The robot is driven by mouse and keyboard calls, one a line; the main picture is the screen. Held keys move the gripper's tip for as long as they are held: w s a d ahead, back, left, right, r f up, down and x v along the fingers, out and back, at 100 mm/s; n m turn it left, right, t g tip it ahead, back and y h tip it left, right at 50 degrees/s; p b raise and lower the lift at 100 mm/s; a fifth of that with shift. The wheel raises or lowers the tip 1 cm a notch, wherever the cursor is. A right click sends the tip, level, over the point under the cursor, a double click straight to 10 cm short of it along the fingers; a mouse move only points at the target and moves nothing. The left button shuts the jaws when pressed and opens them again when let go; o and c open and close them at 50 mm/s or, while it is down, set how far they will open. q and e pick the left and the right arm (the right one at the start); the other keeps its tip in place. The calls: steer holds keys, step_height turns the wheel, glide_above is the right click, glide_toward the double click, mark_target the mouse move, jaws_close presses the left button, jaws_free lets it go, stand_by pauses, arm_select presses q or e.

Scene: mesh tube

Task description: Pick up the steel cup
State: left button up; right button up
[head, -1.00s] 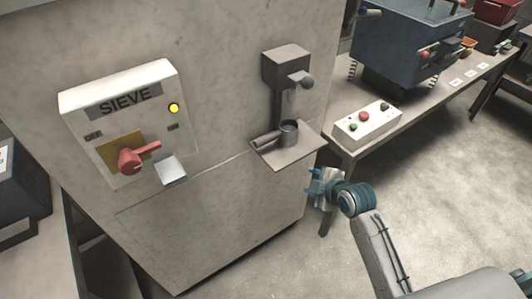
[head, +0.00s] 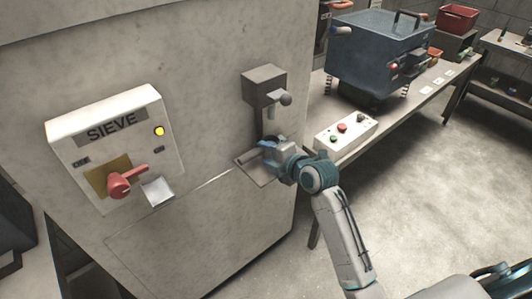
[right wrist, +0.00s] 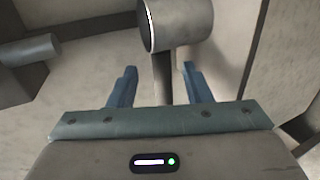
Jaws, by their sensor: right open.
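The steel cup (right wrist: 182,22) shows in the right wrist view as a grey cylinder with a bright rim, just beyond my fingertips. A narrow bar (right wrist: 163,76), seemingly its handle, runs from it down between my two blue fingers. The fingers stand apart on either side of this bar, with gaps visible. In the head view my right gripper (head: 268,147) is at the small shelf (head: 262,178) on the machine's front and hides most or all of the cup. My right gripper (right wrist: 155,85) is open. My left gripper is not in view.
A dispenser box (head: 263,86) with a round-ended lever (head: 285,99) sits just above the shelf. The SIEVE panel (head: 115,150) with a red handle (head: 122,185) is to the left. A button box (head: 345,132) and blue machine (head: 375,52) stand on the bench at right.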

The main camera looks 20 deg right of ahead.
mark_target(262, 152)
steer(key=p+x, duration=0.1)
steer(key=x, duration=0.3)
steer(key=shift+w+p, duration=0.15)
steer(key=shift+p, duration=0.2)
steer(key=shift+w+f, duration=0.15)
steer(key=shift+f, duration=0.05)
steer(key=shift+r, duration=0.1)
jaws_close()
